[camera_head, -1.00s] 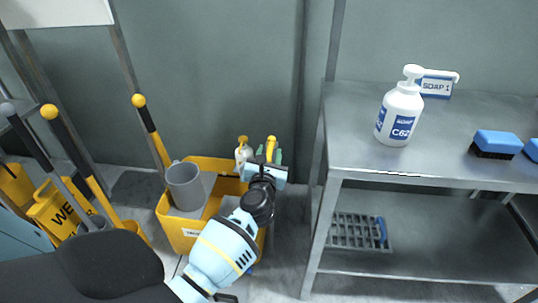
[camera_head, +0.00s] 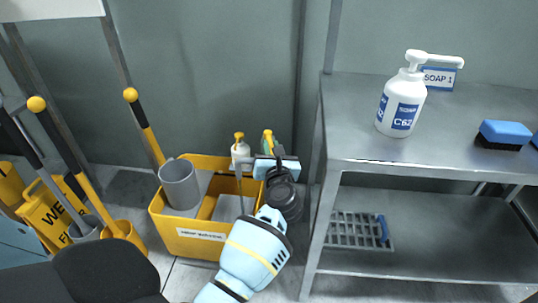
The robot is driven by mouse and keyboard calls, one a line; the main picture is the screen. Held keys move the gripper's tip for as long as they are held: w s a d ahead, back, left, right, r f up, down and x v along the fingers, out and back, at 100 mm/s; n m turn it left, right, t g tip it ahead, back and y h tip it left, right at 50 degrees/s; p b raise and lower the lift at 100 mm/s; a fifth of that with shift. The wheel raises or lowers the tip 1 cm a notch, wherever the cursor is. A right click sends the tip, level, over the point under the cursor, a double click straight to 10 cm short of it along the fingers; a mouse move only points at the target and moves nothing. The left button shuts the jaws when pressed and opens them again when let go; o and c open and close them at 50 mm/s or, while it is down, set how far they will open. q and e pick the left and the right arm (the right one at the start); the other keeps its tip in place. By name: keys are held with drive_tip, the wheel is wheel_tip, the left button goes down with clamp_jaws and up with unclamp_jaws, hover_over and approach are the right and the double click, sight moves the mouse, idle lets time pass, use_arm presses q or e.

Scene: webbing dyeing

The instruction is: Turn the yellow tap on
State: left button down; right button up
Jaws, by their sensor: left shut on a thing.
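My left gripper (camera_head: 276,164) is at the back right corner of the yellow bucket (camera_head: 178,234), with its arm reaching up from below. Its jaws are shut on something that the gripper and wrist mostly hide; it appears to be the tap. A small upright yellow part (camera_head: 268,139) shows just behind the jaws. I cannot tell whether it belongs to the tap or to a bottle. A thin pale vertical line (camera_head: 241,190) shows in front of the bucket's inside, left of the gripper; I cannot tell what it is. My right gripper is out of view.
A grey cup (camera_head: 180,184) and a yellow-topped white bottle (camera_head: 240,152) are at the bucket. A steel shelf (camera_head: 440,160) stands close on the right, with a soap bottle (camera_head: 402,100) and blue brush (camera_head: 503,134). Yellow-handled tools (camera_head: 140,118) and a wet-floor sign (camera_head: 45,212) stand left.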

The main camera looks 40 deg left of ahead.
use_arm(q)
drive_tip(key=shift+w+d+f+n+g+y+b, duration=0.2)
drive_tip(key=shift+w+n+g+y+b, duration=0.1)
drive_tip(key=shift+n+g+y+b, duration=0.3)
drive_tip(key=shift+r, duration=0.25)
drive_tip(key=c, duration=1.5)
unclamp_jaws()
drive_tip(key=shift+o, duration=0.8)
drive_tip(key=shift+d, duration=0.2)
